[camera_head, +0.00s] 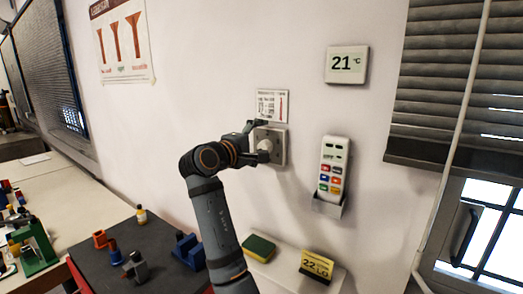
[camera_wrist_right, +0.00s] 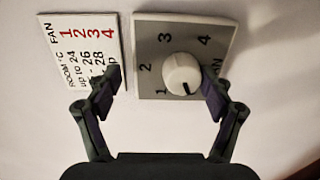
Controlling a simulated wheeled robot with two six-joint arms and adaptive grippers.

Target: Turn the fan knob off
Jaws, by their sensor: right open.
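The white round fan knob (camera_head: 266,145) sits on a grey wall plate (camera_head: 283,157). In the right wrist view the knob (camera_wrist_right: 182,73) carries a dark mark on its lower edge. The plate (camera_wrist_right: 150,30) there shows the numbers 1 to 4; part of its lettering is hidden behind a finger. The mark points at none of the numbers that I can see. My right gripper (camera_head: 261,140) is open in front of the plate, fingers on either side of the knob. In the wrist view (camera_wrist_right: 165,90) the knob is nearer the right-hand finger; contact cannot be told.
A printed fan card (camera_head: 272,104) is just above the plate. A thermostat reading 21 °C (camera_head: 347,64) and a remote in a holder (camera_head: 333,172) are on the wall to the right.

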